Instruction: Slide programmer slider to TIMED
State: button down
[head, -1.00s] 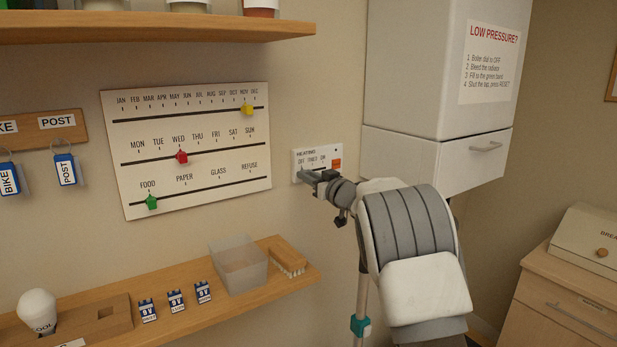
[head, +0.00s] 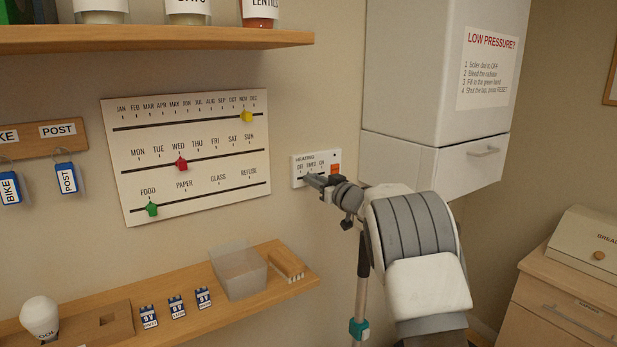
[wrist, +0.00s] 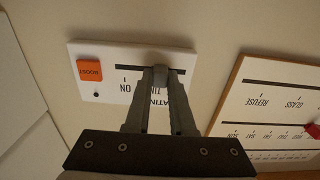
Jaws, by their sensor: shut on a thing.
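The programmer is a white HEATING panel (head: 298,160) on the wall, marked OFF, TIMED and ON, with a slot below the marks. It appears upside down in the wrist view (wrist: 108,90). My gripper (head: 311,180) is at the slot. In the wrist view my gripper (wrist: 160,76) is shut on the small grey slider knob (wrist: 160,72), one finger on each side. The knob is near the partly hidden TIMED label, to the right of ON in that view. The fingers cover the OFF mark there.
An orange BOOST button (wrist: 90,71) sits on the panel. A planner board (head: 190,125) with coloured sliders is on the wall to the left. A white boiler cabinet (head: 430,80) is close on the right. A wooden shelf (head: 190,332) runs below.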

jog(key=shift+w+d+r, duration=0.1)
jog(key=shift+w+d, duration=0.3)
jog(key=shift+d, duration=0.2)
jog(key=c, duration=0.8)
grip_release()
jog(key=shift+o, duration=0.2)
jog(key=shift+s, duration=0.1)
jog(key=b+v, duration=0.1)
jog(key=v, duration=1.6)
jog(key=shift+b, duration=0.3)
jog(key=shift+s+d, duration=0.1)
jog(key=shift+s, duration=0.05)
